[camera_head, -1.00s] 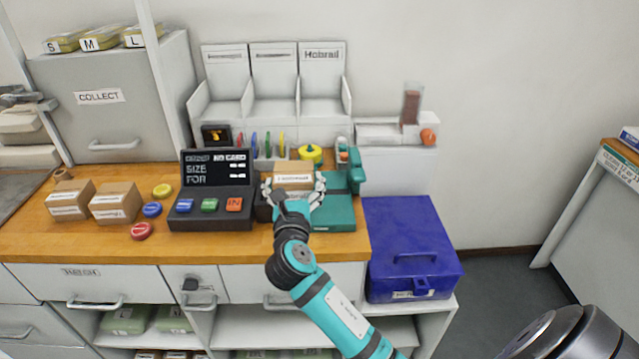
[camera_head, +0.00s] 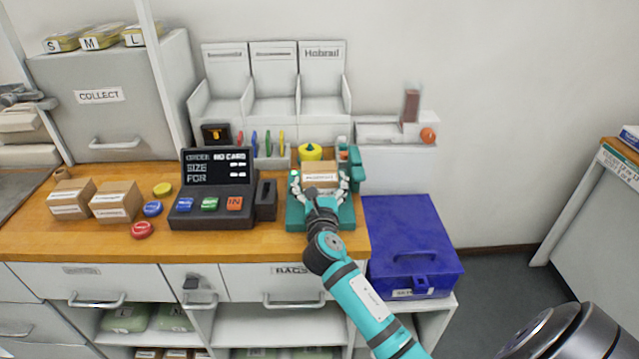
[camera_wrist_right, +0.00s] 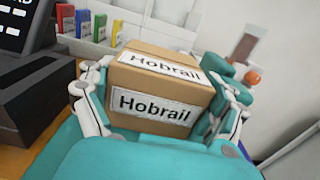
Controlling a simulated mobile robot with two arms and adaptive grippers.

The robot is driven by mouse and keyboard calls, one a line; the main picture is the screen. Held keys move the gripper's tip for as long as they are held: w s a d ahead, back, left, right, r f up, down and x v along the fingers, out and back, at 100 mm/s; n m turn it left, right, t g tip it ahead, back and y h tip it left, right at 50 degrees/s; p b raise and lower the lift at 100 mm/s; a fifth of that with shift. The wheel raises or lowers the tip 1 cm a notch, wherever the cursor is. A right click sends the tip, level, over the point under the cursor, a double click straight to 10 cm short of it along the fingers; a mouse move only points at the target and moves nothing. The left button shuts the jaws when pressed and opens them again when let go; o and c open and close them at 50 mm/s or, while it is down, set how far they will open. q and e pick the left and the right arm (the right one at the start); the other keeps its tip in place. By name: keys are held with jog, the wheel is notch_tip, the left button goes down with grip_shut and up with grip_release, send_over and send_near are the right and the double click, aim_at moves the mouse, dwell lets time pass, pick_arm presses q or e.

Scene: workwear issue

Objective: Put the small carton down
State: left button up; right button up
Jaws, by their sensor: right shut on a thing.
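The small carton (camera_head: 319,173) is a brown box with white labels. In the right wrist view the carton (camera_wrist_right: 165,88) reads "Hobrail" on its top and front. My right gripper (camera_head: 320,186) is shut on it, with one finger along each side; the gripper also shows in the right wrist view (camera_wrist_right: 158,105). The carton is over the teal stamping device (camera_head: 318,222) on the counter. I cannot tell whether its underside touches the teal base. My left gripper is not in view.
A black terminal (camera_head: 212,220) with colored buttons stands left of the teal device. Two other cartons (camera_head: 116,201) and several colored discs (camera_head: 152,209) lie further left. White labelled bins (camera_head: 323,106) stand behind, one marked "Hobrail". A blue box (camera_head: 412,240) sits to the right.

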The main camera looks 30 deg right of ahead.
jog(key=o, duration=1.1)
jog(key=b+v, duration=0.1)
jog(key=v, duration=1.1)
jog(key=shift+a, duration=0.1)
